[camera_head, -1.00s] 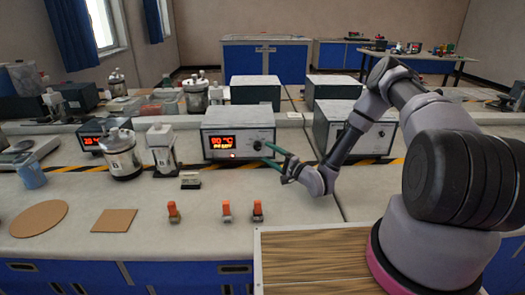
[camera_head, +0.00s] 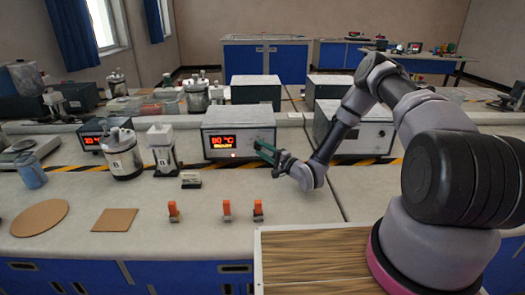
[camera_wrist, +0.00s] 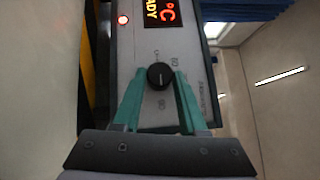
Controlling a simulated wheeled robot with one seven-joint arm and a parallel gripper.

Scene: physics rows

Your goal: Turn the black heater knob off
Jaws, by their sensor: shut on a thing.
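The black round heater knob (camera_wrist: 160,76) sits on the front panel of a grey heater box (camera_head: 238,119). A pale pointer line on the knob shows in the wrist view, and scale marks lie around it. My gripper (camera_wrist: 160,74) has its green fingers on either side of the knob and is shut on it. In the head view my gripper (camera_head: 259,148) is at the right part of the box front and covers the knob. The box's lit display (camera_head: 223,142) reads 80 °C, with a smaller line below. A red lamp (camera_wrist: 123,20) is lit on the panel.
A white bottle (camera_head: 160,148) and a steel vessel (camera_head: 121,154) stand left of the box. Another grey box (camera_head: 365,136) stands to the right behind my arm. Several small orange-topped items (camera_head: 227,210) stand in front. The bench before the heater is mostly clear.

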